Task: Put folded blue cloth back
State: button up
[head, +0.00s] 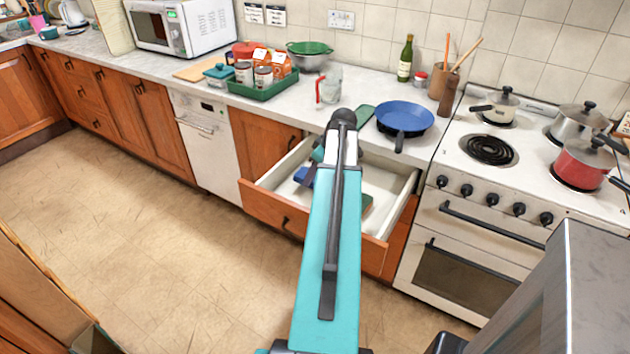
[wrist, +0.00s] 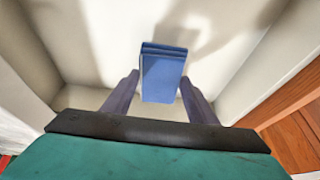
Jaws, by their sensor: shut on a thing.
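The folded blue cloth (wrist: 163,78) is a small blue block with layered folds at its top edge. My gripper (wrist: 160,84) is shut on it, with one dark finger on each side. In the head view, part of the blue cloth (head: 302,175) shows left of my teal arm, within the outline of the open drawer (head: 276,211). The pale drawer interior lies around and below the cloth in the wrist view, with shadows on it. I cannot tell whether the cloth touches the drawer floor. My arm hides most of my gripper in the head view.
A greenish-brown thing (head: 367,203) lies in the drawer's right part. The counter above holds a blue pan (head: 404,117), a glass jug (head: 329,84) and a green tray (head: 262,92). The stove (head: 488,215) stands right of the drawer. The floor at left is clear.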

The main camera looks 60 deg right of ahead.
jog(key=shift+f, duration=1.7)
jog(key=shift+f, duration=0.1)
jog(key=o, duration=1)
jog(key=shift+b+v, duration=0.75)
jog(key=shift+v, duration=5.4)
jog(key=shift+w, duration=0.2)
